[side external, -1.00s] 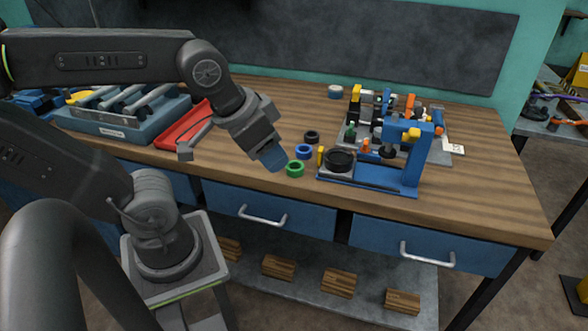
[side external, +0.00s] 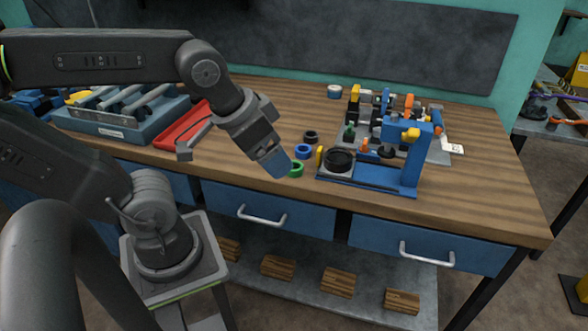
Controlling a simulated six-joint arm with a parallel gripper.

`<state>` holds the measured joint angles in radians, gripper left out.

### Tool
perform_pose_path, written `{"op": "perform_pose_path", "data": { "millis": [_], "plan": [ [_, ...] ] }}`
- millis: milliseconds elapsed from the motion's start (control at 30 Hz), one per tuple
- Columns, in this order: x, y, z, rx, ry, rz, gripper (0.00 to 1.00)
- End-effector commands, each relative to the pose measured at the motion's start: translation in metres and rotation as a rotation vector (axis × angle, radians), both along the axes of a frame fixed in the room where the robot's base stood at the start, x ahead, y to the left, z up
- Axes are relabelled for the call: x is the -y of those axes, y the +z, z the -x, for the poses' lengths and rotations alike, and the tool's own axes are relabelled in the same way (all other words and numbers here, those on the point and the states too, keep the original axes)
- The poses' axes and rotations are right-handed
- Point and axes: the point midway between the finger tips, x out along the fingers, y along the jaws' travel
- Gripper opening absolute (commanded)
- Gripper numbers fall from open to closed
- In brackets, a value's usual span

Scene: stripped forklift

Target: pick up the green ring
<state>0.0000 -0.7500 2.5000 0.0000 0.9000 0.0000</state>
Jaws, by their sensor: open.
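The green ring (side external: 297,169) lies flat on the wooden bench near its front edge. My gripper (side external: 279,163), with blue fingers, points down just left of the ring and hides its left part. The jaws are open with nothing seen between them. I cannot tell whether a finger touches the ring or how high the fingertips are above the bench.
A blue ring (side external: 303,151) and a black ring (side external: 311,137) lie just behind the green one. A blue forklift frame (side external: 416,160) with a dark wheel (side external: 340,160) stands to the right. A red tray (side external: 184,128) lies to the left.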

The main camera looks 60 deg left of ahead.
Motion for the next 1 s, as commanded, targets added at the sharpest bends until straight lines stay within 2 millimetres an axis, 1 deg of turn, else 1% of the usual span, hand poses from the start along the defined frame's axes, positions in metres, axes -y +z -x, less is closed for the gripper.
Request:
{"op": "perform_pose_path", "data": {
  "millis": [233,267,367,467,500,567,600,667,700,800,900,1000],
  "plan": [
    [-0.002,0.0,-0.002,-0.006,0.022,0.007,0.79],
    [-0.003,0.001,-0.005,-0.012,0.043,0.013,0.79],
    [-0.013,0.002,-0.019,-0.05,0.181,0.055,0.79],
    [-0.031,0.001,-0.044,-0.109,0.425,0.124,0.79],
    [-0.041,-0.001,-0.056,-0.133,0.541,0.153,0.79],
    [-0.057,-0.005,-0.073,-0.165,0.722,0.195,0.79],
    [-0.069,-0.009,-0.084,-0.183,0.842,0.222,0.79],
    [-0.087,-0.016,-0.099,-0.206,1.025,0.256,0.79],
    [-0.1,-0.022,-0.109,-0.22,1.147,0.277,0.79],
    [-0.131,-0.039,-0.129,-0.242,1.431,0.318,0.79],
    [-0.158,-0.056,-0.142,-0.25,1.662,0.342,0.79],
    [-0.176,-0.069,-0.149,-0.249,1.823,0.355,0.79]
  ]
}}
